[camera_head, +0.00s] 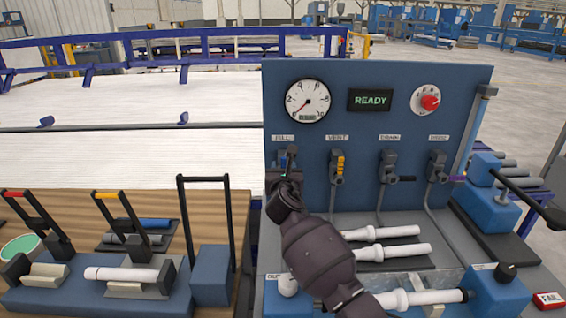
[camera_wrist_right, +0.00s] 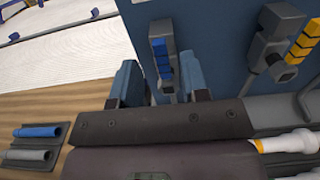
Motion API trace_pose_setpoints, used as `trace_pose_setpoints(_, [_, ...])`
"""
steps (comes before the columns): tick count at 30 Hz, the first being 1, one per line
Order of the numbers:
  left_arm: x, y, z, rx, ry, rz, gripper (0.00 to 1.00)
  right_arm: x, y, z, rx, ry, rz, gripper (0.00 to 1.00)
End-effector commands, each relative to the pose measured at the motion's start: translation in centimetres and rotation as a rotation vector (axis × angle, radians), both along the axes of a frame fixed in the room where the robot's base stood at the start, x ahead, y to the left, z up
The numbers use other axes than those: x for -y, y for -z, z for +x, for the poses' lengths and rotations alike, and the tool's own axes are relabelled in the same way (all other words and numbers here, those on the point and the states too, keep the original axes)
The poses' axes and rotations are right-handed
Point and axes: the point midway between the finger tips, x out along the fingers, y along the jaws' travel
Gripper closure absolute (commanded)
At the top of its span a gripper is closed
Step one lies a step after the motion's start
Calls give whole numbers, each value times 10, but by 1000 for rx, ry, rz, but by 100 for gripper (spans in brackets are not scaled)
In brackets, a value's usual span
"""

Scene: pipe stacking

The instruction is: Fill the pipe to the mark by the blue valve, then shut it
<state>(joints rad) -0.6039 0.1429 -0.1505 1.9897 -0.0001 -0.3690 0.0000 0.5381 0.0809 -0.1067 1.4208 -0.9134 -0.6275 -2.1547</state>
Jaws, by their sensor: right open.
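The blue-handled valve (camera_head: 291,153) is under the FILL label on the blue panel. In the right wrist view the valve's blue striped handle (camera_wrist_right: 163,60) points up. My right gripper (camera_head: 283,178) is in front of this valve, hiding its lower part. In the right wrist view its open fingers (camera_wrist_right: 162,88) stand either side of the valve's lower part; I cannot tell if they touch it. A white pipe (camera_head: 425,297) lies horizontally in the front right fixture. I cannot make out a mark on it. My left gripper is not in view.
The panel holds a gauge (camera_head: 307,101) with its needle at lower left, a READY display (camera_head: 370,100) and a red knob (camera_head: 430,102). The yellow-handled VENT valve (camera_head: 338,166) is close on the right. Loose white pipes (camera_head: 395,251) lie below; clamps (camera_head: 125,274) stand at left.

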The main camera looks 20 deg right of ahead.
Motion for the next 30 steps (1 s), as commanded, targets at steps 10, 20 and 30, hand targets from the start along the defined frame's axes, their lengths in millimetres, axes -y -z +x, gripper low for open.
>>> trace_pose_setpoints(10, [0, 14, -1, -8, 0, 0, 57, 12, 2, 41, -1, 1, 1, 58])
trace_pose_setpoints(20, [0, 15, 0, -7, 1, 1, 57, 14, 0, 48, 1, 0, 1, 58])
trace_pose_setpoints(30, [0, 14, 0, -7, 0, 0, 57, 14, 0, 48, 0, 0, 1, 94])
